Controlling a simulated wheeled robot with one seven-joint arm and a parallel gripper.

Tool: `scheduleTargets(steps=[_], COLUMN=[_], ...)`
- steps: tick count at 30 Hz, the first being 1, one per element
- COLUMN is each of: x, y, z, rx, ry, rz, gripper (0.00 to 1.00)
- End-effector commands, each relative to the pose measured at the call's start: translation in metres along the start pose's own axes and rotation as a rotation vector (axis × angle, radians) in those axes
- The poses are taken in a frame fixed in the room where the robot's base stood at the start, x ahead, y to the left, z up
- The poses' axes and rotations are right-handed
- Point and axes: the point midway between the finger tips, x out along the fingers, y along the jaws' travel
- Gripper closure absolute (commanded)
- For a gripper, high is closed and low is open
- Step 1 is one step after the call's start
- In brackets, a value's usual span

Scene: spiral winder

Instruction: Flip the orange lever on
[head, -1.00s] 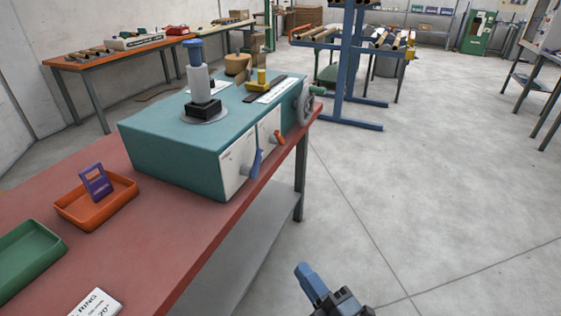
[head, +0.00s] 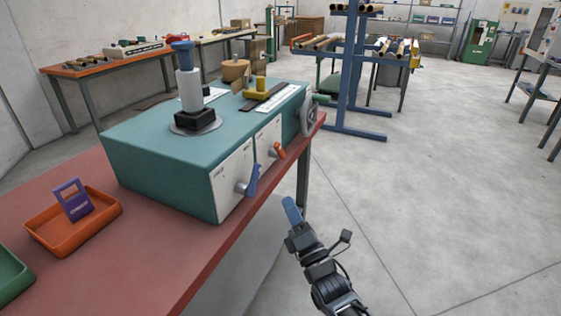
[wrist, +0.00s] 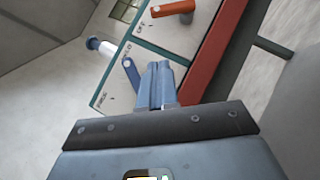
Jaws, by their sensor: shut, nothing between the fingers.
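The orange lever (head: 278,150) is on the right part of the front panel of the teal winder box (head: 150,155). In the wrist view the orange lever (wrist: 172,9) is near the top, lying roughly sideways. A blue lever (head: 250,181) is on the left panel, and it also shows in the wrist view (wrist: 131,74). My gripper (head: 290,207) is in front of the bench, to the right of and below the levers, apart from both. In the wrist view its blue fingers (wrist: 158,80) are together, empty, pointing toward the panel.
The box stands on a red-topped bench (head: 120,250). A grey handwheel (head: 308,116) sticks out at its right end. An orange tray (head: 60,245) with a purple tag (head: 74,202) lies at left. The floor (head: 420,220) right of the bench is clear.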

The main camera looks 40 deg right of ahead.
Motion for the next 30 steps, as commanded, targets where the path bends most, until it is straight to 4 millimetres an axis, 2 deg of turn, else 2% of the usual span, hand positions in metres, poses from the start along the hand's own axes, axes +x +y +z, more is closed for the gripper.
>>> scheduleTargets(steps=[5, 8, 11, 23, 30], x=[0.002, 0.009, 0.023, 0.101, 0.123], y=[0.0, 0.001, 0.002, 0.002, 0.002], z=[0.0, 0.001, 0.001, 0.001, 0.024], rx=[0.001, 0.002, 0.002, 0.001, 0.001], ry=[0.0, 0.0, -0.001, -0.001, -0.002], rz=[0.0, 0.002, 0.003, 0.002, -0.001], gripper=[1.0, 1.0, 1.0, 1.0, 1.0])
